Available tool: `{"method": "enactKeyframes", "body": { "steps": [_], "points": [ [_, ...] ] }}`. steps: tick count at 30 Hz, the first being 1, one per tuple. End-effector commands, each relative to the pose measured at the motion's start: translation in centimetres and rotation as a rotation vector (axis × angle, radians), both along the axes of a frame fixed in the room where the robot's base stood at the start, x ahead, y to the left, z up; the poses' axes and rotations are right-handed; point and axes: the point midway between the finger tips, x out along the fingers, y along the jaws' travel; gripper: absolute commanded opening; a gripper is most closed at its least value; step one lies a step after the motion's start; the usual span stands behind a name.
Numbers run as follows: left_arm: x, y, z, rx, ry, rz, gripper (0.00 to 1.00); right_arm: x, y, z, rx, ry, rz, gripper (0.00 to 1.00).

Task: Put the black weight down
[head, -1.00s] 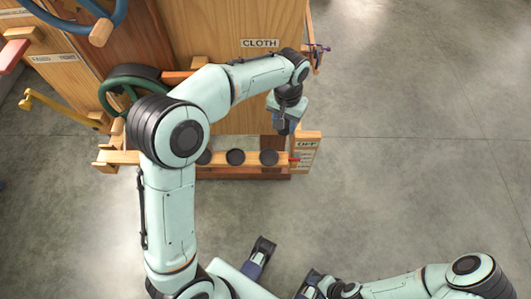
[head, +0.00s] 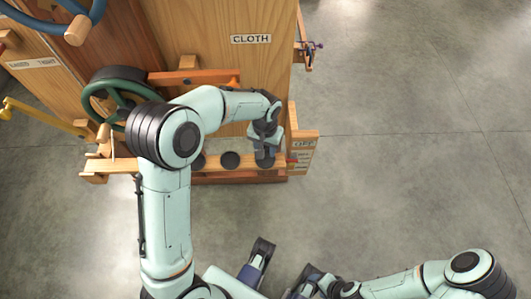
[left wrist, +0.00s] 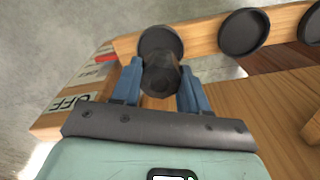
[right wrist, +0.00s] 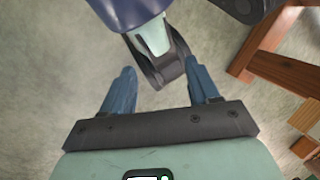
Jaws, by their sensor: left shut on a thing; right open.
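The black weight (left wrist: 160,82) is a dark cylinder between the fingers of my left gripper (left wrist: 160,69) in the left wrist view. My left gripper is shut on it. In the head view my left gripper (head: 265,150) is over the right end of a wooden shelf (head: 215,174), and the weight is mostly hidden there. The shelf bears a row of black round discs (left wrist: 244,33); the end disc (left wrist: 158,40) is right beside the weight in the picture. I cannot tell whether they touch. My right gripper (right wrist: 160,76) is open and empty above the floor.
A wooden "OFF" board (head: 303,150) stands just right of the shelf's end. A green wheel (head: 112,95) and a yellow lever (head: 45,117) are at the left. The floor (head: 420,170) at the right is clear.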

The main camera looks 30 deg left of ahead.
Motion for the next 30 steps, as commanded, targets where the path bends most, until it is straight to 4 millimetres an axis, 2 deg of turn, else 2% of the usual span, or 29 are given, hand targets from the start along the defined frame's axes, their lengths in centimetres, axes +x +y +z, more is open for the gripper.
{"method": "enactKeyframes", "body": {
  "steps": [8, 20, 21, 23, 30],
  "points": [
    [0.0, 0.0, -3.8, 0.001, 0.002, -0.001, 0.00, 1.0, -0.5, -1.0, -0.012, -0.027, -0.012, 0.60],
    [0.0, 0.0, -4.3, 0.000, -0.001, -0.001, 0.00, 1.4, -0.6, -1.2, -0.016, -0.037, -0.016, 0.60],
    [0.0, 0.0, -4.3, 0.000, 0.001, -0.001, 0.50, 1.4, -0.6, -1.2, -0.017, -0.039, -0.017, 0.60],
    [0.0, 0.0, -4.3, 0.000, 0.001, -0.001, 0.69, 1.4, -0.6, -1.2, -0.017, -0.039, -0.016, 0.60],
    [0.0, 0.0, -4.3, 0.000, 0.001, -0.001, 0.69, 1.4, -0.6, -1.2, -0.017, -0.038, -0.016, 0.60]
  ]
}}
